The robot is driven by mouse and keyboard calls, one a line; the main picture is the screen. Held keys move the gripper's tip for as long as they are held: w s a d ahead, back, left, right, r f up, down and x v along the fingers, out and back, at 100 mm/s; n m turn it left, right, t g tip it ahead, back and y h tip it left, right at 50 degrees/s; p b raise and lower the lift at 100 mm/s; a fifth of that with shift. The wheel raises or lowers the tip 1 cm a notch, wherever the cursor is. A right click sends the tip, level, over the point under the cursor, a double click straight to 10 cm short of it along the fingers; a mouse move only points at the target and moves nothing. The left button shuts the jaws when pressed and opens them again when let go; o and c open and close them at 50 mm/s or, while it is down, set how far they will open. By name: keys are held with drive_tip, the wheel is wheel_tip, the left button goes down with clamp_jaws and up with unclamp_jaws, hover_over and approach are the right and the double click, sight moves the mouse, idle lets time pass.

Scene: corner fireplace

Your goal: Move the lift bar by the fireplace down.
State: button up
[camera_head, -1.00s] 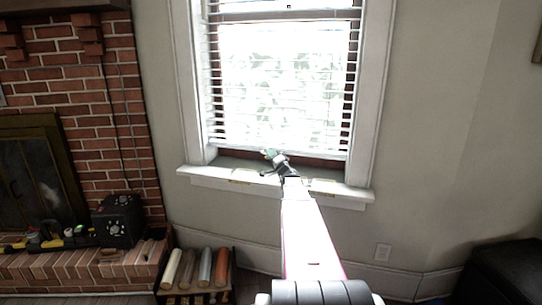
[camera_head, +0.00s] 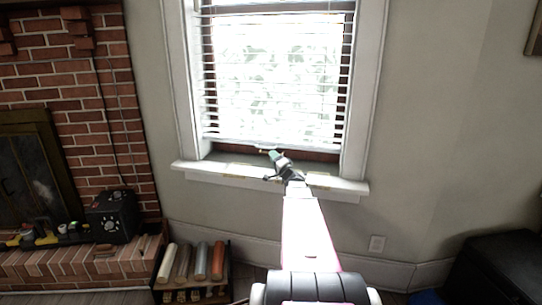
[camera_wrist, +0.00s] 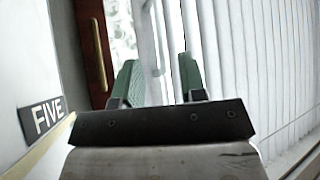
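The lift bar appears to be the white bottom rail (camera_head: 235,142) of the slatted window blind (camera_head: 275,80), just above the sill to the right of the brick fireplace. My gripper (camera_head: 272,154) reaches up to the rail near its middle. In the wrist view, my two green fingers (camera_wrist: 157,65) stand apart, with a pale strip of the rail (camera_wrist: 150,40) running up between them. The blind slats (camera_wrist: 260,60) are to their right. I cannot tell whether the fingers touch the rail.
The white sill (camera_head: 225,174) runs below the gripper. In the wrist view a brass handle (camera_wrist: 98,55) sits on reddish wood left of the fingers, and a "FIVE" label (camera_wrist: 46,115) is at far left. A rack of coloured rolls (camera_head: 190,285) stands below left. A dark seat (camera_head: 490,270) stands lower right.

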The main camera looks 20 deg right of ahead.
drive_tip(key=s+r+m+g+h, duration=0.1)
drive_tip(key=s+m+g+h, duration=0.1)
drive_tip(key=s+m+g, duration=0.15)
drive_tip(key=shift+t, duration=0.45)
drive_tip(key=w, duration=0.3)
drive_tip(key=w+r, duration=0.1)
drive_tip(key=w, duration=0.3)
drive_tip(key=w+a, duration=0.1)
drive_tip(key=w, duration=0.2)
drive_tip(key=shift+w+a+r, duration=0.1)
drive_tip(key=shift+w+r, duration=0.1)
drive_tip(key=shift+r, duration=0.2)
drive_tip(key=shift+c, duration=0.3)
drive_tip(key=shift+f, duration=0.1)
clamp_jaws()
